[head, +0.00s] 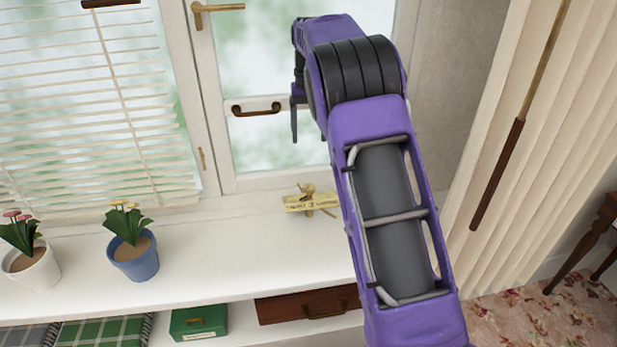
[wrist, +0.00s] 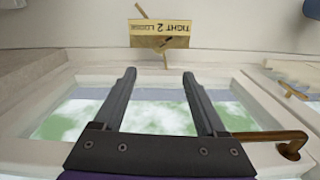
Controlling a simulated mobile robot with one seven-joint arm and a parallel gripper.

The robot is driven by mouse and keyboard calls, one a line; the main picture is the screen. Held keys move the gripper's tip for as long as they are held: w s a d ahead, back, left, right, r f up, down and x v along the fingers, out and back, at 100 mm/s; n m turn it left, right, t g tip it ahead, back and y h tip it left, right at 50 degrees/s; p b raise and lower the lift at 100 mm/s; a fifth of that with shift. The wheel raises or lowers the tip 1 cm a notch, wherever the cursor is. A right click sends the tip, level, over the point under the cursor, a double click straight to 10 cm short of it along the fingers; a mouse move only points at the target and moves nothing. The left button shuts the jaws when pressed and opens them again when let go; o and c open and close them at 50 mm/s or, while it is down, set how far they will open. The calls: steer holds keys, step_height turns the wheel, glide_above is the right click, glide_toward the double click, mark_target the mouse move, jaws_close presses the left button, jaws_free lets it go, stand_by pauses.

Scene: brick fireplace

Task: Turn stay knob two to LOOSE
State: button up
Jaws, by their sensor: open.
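Stay knob two (head: 308,190) is a small brass knob on the window sill, by the foot of the window. A cream label plate (head: 297,203) sits at it. In the wrist view the plate (wrist: 146,34) shows TIGHT, 2 and LOOSE upside down, and a thin brass bar (wrist: 141,11) shows at its edge. I cannot tell which word the knob points to. My gripper (wrist: 160,75) is open and empty, its two dark fingers apart from the plate. In the head view the gripper (head: 295,122) is partly hidden by my purple arm, in front of the window and above the knob.
Flower pots, one blue (head: 133,259) and one white (head: 33,272), stand left on the sill (head: 215,240). A pleated curtain (head: 535,160) hangs at right.

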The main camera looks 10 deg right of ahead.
mark_target(309, 187)
step_height(309, 187, down, 16)
steer(key=shift+r+b, duration=0.25)
steer(key=shift+b, duration=0.5)
jaws_close()
